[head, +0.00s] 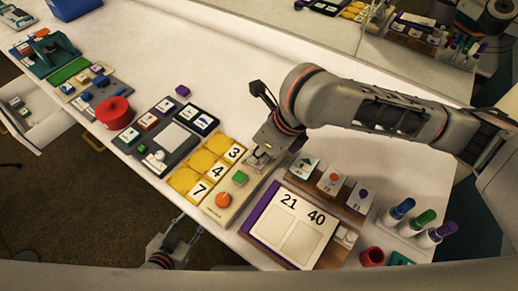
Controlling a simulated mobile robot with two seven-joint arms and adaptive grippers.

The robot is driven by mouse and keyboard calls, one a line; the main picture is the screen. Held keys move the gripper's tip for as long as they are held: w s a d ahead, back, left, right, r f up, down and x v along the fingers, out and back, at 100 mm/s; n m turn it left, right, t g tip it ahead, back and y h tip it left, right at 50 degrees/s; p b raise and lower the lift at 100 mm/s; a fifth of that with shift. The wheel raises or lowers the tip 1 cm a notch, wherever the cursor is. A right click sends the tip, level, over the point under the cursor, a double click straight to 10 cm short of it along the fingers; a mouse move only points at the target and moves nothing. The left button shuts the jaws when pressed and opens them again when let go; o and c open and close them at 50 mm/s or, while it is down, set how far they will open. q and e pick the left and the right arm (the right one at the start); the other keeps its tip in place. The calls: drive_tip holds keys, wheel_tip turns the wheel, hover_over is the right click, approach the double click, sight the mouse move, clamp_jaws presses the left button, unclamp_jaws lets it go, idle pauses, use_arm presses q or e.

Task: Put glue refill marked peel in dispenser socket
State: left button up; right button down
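I cannot make out the word peel on anything, so the glue refill is not identified. The dispenser socket is not clearly identifiable either; a dark teal device (46,52) stands at the far left of the table. My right gripper (259,158) points down over the upper end of a beige board (226,212) that bears a green block and an orange round piece. Its fingertips are too small and hidden to tell open from shut. My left gripper (184,230) is low in front of the table edge, fingers apart, with nothing seen between them.
A yellow numbered tray (186,180), a dark tray (170,138) and a red round pot (115,112) line the front edge. A purple-edged board (299,228), small picture blocks and several markers (421,220) stand right. The table's back middle is clear. An open drawer (38,125) juts out left.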

drive_tip(key=shift+p, duration=0.4)
idle(0.3)
drive_tip(key=c, duration=1.9)
unclamp_jaws()
drive_tip(key=shift+r, duration=0.1)
drive_tip(key=v, duration=1.1)
drive_tip(key=shift+r, duration=0.4)
drive_tip(key=shift+s, duration=0.1)
